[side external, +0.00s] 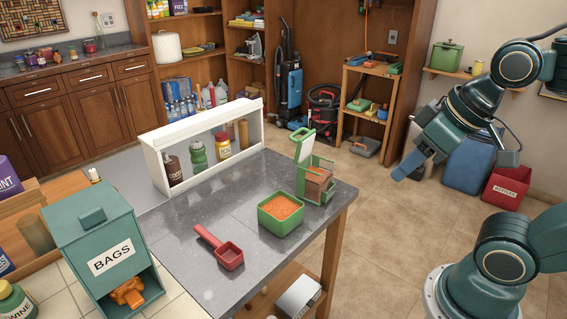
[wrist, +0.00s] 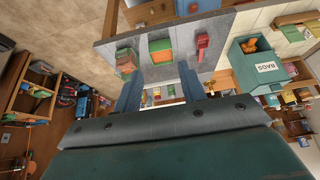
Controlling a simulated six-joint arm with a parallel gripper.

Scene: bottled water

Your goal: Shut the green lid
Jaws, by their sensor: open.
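A green lid (side external: 304,146) with a pale panel stands raised and upright at the back left of a green-framed box (side external: 317,195). The box sits at the right corner of the grey table and holds something brown. In the wrist view the box (wrist: 126,61) is at the upper left, beyond my fingers; the lid is hard to make out there. My gripper (side external: 406,168) is to the right of the box, in the air off the table edge, touching nothing. In the wrist view its two blue fingers (wrist: 160,92) are spread apart with nothing between them.
An open green tub of orange grains (side external: 280,214) stands left of the box. A red scoop (side external: 222,250) lies nearer. A white rack (side external: 205,140) with bottles stands along the table's far edge, and a teal BAGS bin (side external: 100,240) at left. Open floor lies right of the table.

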